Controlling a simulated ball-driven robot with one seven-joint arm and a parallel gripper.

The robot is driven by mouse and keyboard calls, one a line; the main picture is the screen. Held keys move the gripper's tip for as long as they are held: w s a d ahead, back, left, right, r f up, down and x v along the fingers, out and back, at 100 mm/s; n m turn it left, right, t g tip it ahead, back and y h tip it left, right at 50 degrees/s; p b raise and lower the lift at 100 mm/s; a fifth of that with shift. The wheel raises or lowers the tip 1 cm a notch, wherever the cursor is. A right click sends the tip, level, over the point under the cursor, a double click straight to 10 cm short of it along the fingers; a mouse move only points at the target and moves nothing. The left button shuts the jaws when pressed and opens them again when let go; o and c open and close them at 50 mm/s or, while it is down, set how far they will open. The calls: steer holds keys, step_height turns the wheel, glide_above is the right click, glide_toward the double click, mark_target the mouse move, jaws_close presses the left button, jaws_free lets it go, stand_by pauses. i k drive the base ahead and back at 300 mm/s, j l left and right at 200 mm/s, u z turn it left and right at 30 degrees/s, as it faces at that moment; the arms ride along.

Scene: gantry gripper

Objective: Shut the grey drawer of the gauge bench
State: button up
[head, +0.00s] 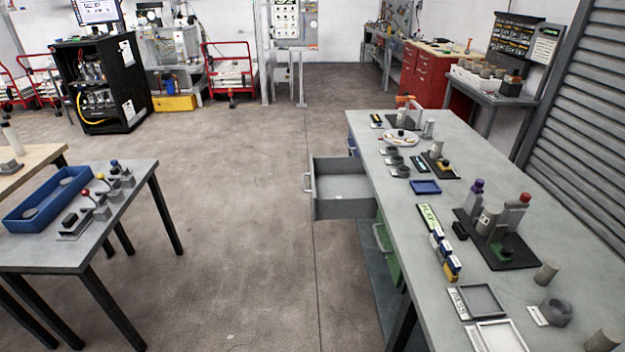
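The grey drawer (344,205) of the gauge bench (405,210) is pulled far out to the left, over the floor. Its handle (308,188) is on its left-hand front face. A green drawer (386,250) sits nearer to me under the same bench top, and a blue drawer (351,143) farther away; both look shut or nearly so. My gripper is not in view.
A table (135,185) with a blue tray (45,200) and small knobbed parts stands at the left. Gauges, stands and trays crowd the bench top. The floor (240,200) between the table and the open drawer is clear.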

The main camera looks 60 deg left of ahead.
mark_target(346, 177)
steer(key=i+j+u, duration=0.15)
steer(key=j, duration=0.35)
steer(key=i+j+u, duration=0.15)
steer(key=i+j, duration=0.2)
steer(key=j, duration=0.15)
steer(key=i+j+u, duration=0.15)
steer(key=j, duration=0.3)
steer(key=i+u, duration=0.1)
steer(key=u, duration=0.9)
steer(key=i+u, duration=0.2)
steer(key=i, duration=0.5)
steer(key=i+l+u, duration=0.1)
steer(key=i+u, duration=0.15)
steer(key=i, duration=0.4)
